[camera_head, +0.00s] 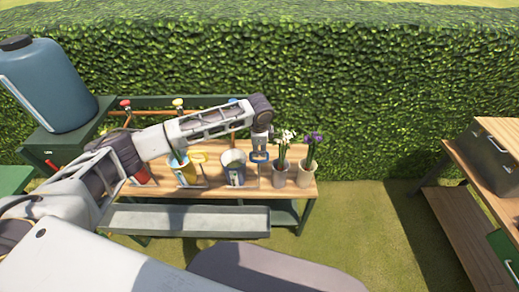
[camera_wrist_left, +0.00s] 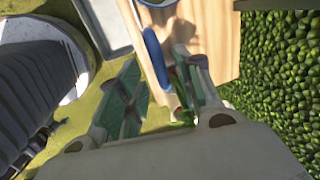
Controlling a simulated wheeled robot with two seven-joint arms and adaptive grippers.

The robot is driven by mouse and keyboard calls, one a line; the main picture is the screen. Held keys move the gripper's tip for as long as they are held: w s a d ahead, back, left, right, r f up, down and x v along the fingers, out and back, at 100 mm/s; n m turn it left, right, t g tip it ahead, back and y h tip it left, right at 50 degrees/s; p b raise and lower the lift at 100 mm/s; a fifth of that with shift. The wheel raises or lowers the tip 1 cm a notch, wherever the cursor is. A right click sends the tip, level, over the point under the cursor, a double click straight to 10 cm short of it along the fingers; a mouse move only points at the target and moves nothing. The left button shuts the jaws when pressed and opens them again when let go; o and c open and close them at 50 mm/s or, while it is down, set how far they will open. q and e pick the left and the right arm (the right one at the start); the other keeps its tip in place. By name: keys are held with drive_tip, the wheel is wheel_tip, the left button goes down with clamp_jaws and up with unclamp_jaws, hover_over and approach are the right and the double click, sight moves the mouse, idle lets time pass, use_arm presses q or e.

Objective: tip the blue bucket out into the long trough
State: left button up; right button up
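The blue bucket (camera_head: 235,172) is a grey pail with a blue patch, upright on the wooden bench. A blue loop handle (camera_head: 258,157) sticks out at its right side. My left gripper (camera_head: 261,147) hangs just above this handle. In the left wrist view the gripper (camera_wrist_left: 160,95) has its fingers apart, with the blue loop (camera_wrist_left: 155,58) beyond and between them; contact cannot be told. The bucket's rim only partly shows at the top. The long grey trough (camera_head: 185,221) lies along the front of the bench, below the bucket. My right gripper is out of view.
A yellow-marked bucket (camera_head: 183,168) and a red one (camera_head: 141,177) stand to the left, partly behind my arm. Potted white flowers (camera_head: 281,175) and purple flowers (camera_head: 306,174) stand close right. A hedge (camera_head: 370,85) rises behind. Grass (camera_head: 365,220) is clear at right.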

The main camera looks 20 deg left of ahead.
use_arm(q)
drive_tip(key=shift+w+f, duration=0.15)
drive_tip(key=shift+f, duration=0.8)
clamp_jaws()
